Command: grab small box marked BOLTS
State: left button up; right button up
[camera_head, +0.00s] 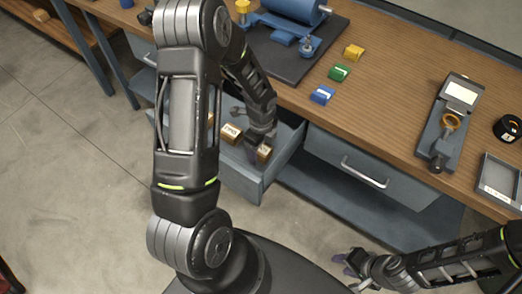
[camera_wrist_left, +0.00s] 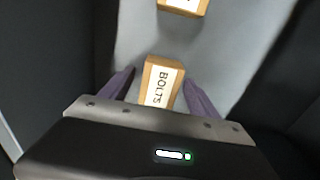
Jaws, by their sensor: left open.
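The small box marked BOLTS (camera_wrist_left: 162,85) is tan with a white label. In the left wrist view it lies between the two purple fingers of my left gripper (camera_wrist_left: 158,92), which is open, with a gap on each side. In the head view the box (camera_head: 264,153) is in the open drawer near its right side, partly hidden under my left gripper (camera_head: 258,147). My right gripper (camera_head: 358,262) is at the lower right, away from the drawer; its jaws are too small to judge.
The open drawer (camera_head: 281,165) also holds another small labelled box (camera_head: 230,133) and a wrench-like tool (camera_head: 238,110). The drawer walls stand close to my left gripper. Above is the wooden workbench (camera_head: 390,75) with blue, green and yellow blocks. A closed drawer (camera_head: 350,160) is to the right.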

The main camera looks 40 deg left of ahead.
pick_arm(q)
jog(key=shift+c, duration=0.4)
grip_shut()
dwell(0.6)
